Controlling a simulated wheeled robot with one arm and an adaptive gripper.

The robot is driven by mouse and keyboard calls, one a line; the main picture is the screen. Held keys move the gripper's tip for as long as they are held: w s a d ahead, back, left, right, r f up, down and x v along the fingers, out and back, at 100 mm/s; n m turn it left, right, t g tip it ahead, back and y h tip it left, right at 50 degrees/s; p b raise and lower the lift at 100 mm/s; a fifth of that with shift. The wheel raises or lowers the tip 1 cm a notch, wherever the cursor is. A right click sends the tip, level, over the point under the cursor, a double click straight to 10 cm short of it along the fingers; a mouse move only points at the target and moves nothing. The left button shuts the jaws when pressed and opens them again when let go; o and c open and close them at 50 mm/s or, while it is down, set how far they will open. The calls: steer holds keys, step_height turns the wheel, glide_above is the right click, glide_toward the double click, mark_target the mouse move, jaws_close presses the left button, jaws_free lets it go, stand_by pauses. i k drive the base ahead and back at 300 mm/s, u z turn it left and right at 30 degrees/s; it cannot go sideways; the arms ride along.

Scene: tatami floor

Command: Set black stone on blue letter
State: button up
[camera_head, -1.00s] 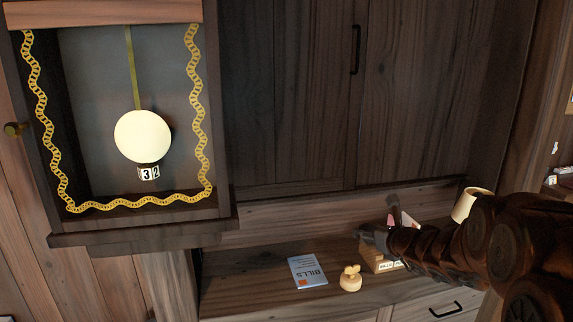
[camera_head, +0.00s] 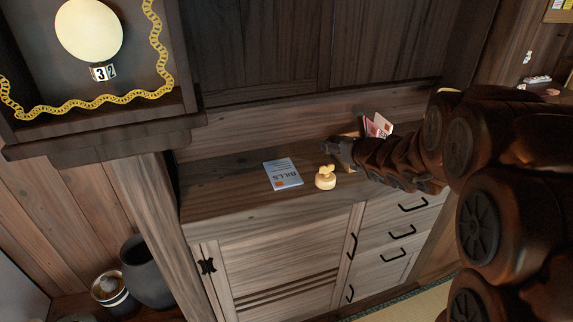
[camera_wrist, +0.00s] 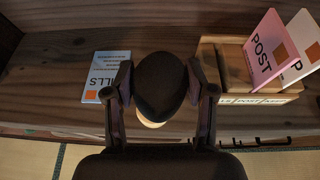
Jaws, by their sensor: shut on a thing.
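A blue-white letter marked BILLS (camera_head: 283,174) lies flat on the wooden cabinet top; in the wrist view the letter (camera_wrist: 103,72) is to the left of my gripper, its right edge partly behind a finger. My gripper (camera_wrist: 160,78) is shut on the black stone (camera_wrist: 160,88), a smooth dark oval between its fingers. In the head view my gripper (camera_head: 340,152) is over the cabinet top, right of the letter and near the cream figure; the stone is hard to make out there.
The small cream figure (camera_head: 325,179) stands just right of the letter and is mostly hidden under the stone in the wrist view. A wooden letter box (camera_wrist: 235,96) with a pink POST card (camera_wrist: 268,50) is at the right. A wall clock case (camera_head: 105,125) hangs at upper left.

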mark_target(285, 179)
steer(key=z, duration=1.05)
steer(key=k, duration=0.8)
steer(key=u, duration=1.7)
steer(key=i, duration=0.5)
